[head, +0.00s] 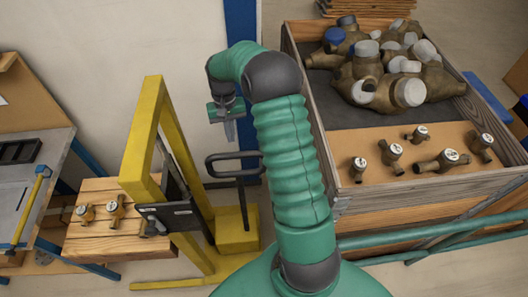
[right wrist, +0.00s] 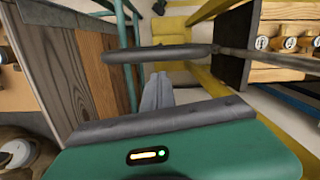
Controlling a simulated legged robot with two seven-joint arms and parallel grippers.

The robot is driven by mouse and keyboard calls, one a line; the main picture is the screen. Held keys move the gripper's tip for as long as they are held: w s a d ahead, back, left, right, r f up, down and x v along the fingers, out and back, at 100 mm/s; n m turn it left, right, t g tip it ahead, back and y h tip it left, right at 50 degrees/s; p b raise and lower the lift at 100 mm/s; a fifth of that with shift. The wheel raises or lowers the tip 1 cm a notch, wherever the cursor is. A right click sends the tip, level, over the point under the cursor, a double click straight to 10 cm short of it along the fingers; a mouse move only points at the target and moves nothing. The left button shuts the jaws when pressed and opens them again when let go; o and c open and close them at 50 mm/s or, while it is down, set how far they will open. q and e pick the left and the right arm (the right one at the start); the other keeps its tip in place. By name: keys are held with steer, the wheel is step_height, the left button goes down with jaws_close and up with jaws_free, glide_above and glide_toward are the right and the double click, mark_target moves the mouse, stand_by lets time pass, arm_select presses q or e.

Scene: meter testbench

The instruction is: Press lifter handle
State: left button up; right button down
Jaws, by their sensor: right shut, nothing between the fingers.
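The lifter (head: 150,128) is a yellow frame standing left of centre in the head view. Its dark lifter handle (head: 222,157) is a looped bar reaching out to the right of the frame. In the right wrist view the handle (right wrist: 160,54) crosses the picture just beyond the fingertips. My right gripper (head: 230,132) is above the handle in the head view, fingers pointing down. Its grey fingers also show in the right wrist view (right wrist: 158,80), closed together with nothing between them. A gap shows between fingertips and handle. My left gripper is not in view.
A wooden crate (head: 335,172) with several brass meters (head: 375,82) stands on the right. A teal rail (head: 430,235) runs along its front. A wooden shelf (head: 90,240) with brass meters is left of the lifter. A workbench (head: 25,190) stands at the far left.

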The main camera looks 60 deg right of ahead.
steer(key=s+d+f+m+y, duration=0.2)
steer(key=s+d+m, duration=0.3)
steer(key=d, duration=0.9)
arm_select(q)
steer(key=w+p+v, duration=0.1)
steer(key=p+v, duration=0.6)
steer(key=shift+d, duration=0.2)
arm_select(e)
steer(key=s+a+f, duration=0.4)
steer(key=a+f, duration=0.3)
steer(key=f, duration=0.2)
steer(key=shift+f+n, duration=0.3)
steer(key=shift+n, duration=0.1)
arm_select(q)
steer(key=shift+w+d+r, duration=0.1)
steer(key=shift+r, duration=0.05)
arm_select(e)
steer(key=shift+d, duration=0.1)
